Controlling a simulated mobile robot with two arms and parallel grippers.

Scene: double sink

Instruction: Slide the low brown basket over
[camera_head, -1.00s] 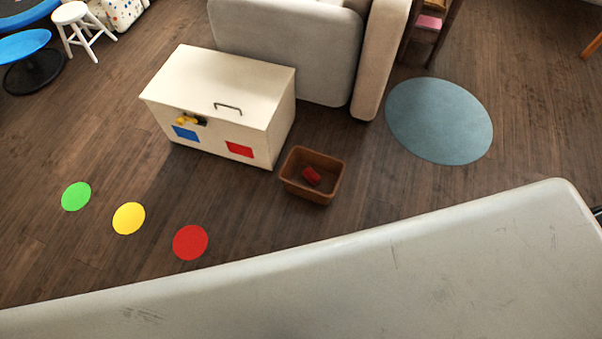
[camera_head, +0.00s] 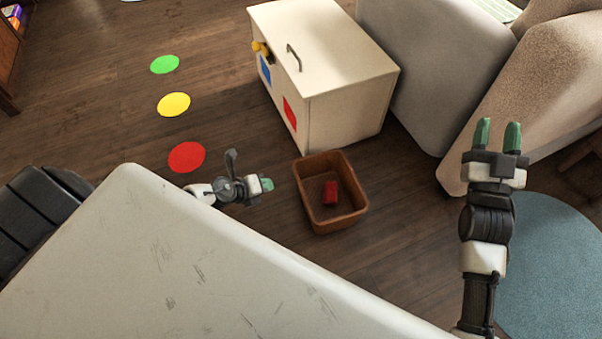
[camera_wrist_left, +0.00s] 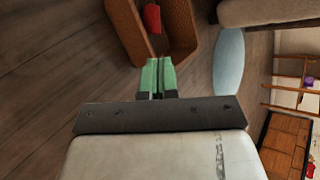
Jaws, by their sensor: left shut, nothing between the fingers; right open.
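The low brown basket (camera_head: 330,221) stands on the wooden floor in front of the white chest, with a red block (camera_head: 331,192) inside. My left gripper (camera_head: 266,184) is shut and empty, just left of the basket with its green tips pointing toward it. In the left wrist view, the shut green fingers (camera_wrist_left: 157,75) reach toward the near wall of the basket (camera_wrist_left: 183,30); I cannot tell if they touch it. My right gripper (camera_head: 499,137) is open and empty, to the right of the basket, in front of the sofa.
A white chest (camera_head: 340,95) with a handle is right behind the basket. A beige sofa (camera_head: 430,75) stands at the right. Red (camera_head: 187,157), yellow (camera_head: 174,104) and green (camera_head: 165,64) floor discs lie to the left. A blue-grey round rug (camera_head: 550,260) lies at the right.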

